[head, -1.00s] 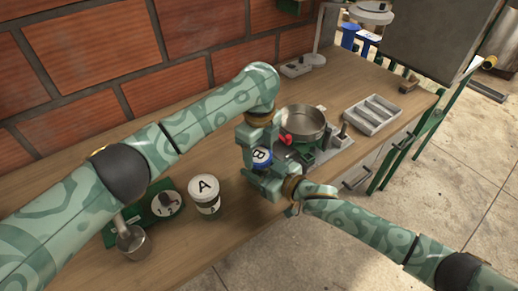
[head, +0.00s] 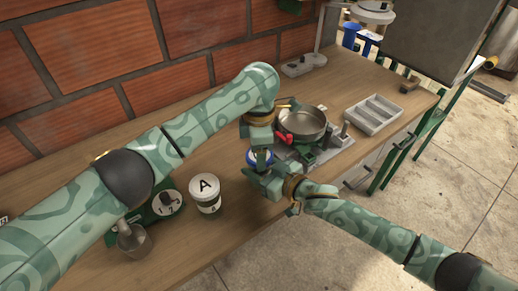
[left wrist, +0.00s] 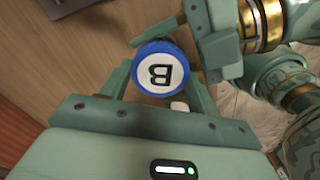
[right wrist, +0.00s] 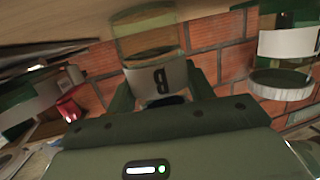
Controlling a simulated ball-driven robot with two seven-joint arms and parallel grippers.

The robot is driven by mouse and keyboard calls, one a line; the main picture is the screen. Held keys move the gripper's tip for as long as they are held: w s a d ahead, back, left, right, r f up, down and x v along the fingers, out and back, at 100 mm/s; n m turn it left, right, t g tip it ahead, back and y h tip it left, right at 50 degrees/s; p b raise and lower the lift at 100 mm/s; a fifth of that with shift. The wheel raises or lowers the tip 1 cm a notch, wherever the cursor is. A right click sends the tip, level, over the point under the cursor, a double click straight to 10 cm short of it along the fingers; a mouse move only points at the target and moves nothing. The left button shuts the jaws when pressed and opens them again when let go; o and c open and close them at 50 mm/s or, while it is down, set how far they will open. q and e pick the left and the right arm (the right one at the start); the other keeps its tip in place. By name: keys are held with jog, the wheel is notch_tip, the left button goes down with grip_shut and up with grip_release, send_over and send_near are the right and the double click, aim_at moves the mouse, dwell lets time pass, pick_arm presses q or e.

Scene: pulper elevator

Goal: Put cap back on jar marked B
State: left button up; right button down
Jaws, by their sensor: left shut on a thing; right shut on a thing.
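The blue cap with a white disc and black B (left wrist: 160,74) sits between the fingers of my left gripper (left wrist: 162,82), which is shut on it. The cap also shows as a blue patch in the head view (head: 258,157). My right gripper (right wrist: 160,88) is shut on the jar marked B (right wrist: 158,76), whose pale label, brownish band and green end show in the right wrist view. Both grippers meet at the jar, the left one above. A dark strip lies at the label's edge; I cannot tell whether the cap is seated or turned tight.
A jar marked A (head: 205,192) stands on the wooden table (head: 225,235), left of the grippers. A metal pan (head: 302,122) and a grey sectioned tray (head: 373,114) stand to the right. A metal cup (head: 134,240) is near my left arm. A brick wall runs behind.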

pick_arm(q)
jog(key=o, duration=0.9)
jog(key=shift+r, duration=2.3)
jog(key=shift+c, duration=0.2)
